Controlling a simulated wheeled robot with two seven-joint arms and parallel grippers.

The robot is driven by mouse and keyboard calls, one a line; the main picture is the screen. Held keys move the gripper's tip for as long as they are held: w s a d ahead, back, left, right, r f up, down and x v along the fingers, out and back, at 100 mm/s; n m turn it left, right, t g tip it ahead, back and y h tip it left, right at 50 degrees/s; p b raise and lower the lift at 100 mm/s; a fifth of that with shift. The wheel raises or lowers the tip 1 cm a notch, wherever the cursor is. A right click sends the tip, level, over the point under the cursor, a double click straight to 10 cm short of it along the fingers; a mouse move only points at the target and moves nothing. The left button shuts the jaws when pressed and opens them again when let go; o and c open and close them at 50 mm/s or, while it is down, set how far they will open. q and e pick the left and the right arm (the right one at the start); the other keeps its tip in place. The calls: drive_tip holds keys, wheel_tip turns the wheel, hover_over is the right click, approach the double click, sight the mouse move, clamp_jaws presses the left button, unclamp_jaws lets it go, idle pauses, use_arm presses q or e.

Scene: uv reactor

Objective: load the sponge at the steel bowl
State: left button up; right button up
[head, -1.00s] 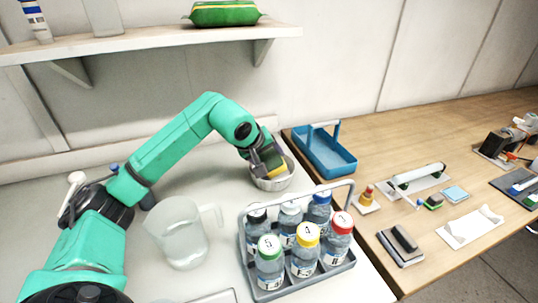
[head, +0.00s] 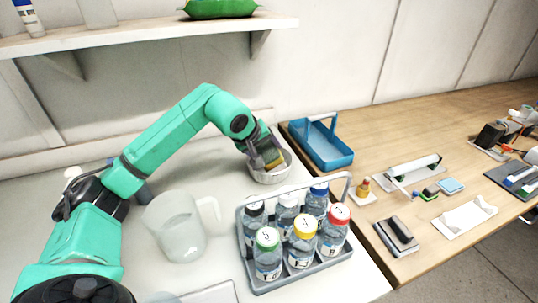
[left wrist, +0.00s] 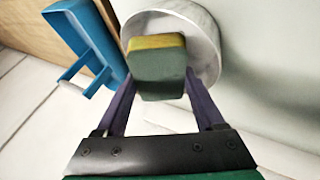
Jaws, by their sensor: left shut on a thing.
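The steel bowl (head: 268,176) stands on the white counter near the wall, left of the blue basket. It also shows in the left wrist view (left wrist: 208,45). My left gripper (head: 268,158) is at the bowl and shut on the sponge (head: 275,160). The sponge, green with a yellow layer, shows between the fingers in the left wrist view (left wrist: 158,68), over the bowl's opening. I cannot tell whether the sponge touches the bowl. My right gripper is not in view.
A clear jug (head: 176,228) and a grey bottle carrier (head: 300,277) with several capped bottles stand in front of the bowl. The blue basket (head: 330,158) is close on its right. A wooden table (head: 400,135) with small items lies further right.

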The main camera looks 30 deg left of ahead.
sight(266, 151)
use_arm(q)
drive_tip(key=shift+r+p, duration=1.95)
drive_tip(key=shift+r, duration=0.8)
wheel_tip(266, 151, up, 4)
drive_tip(key=p, duration=0.3)
idle(0.4)
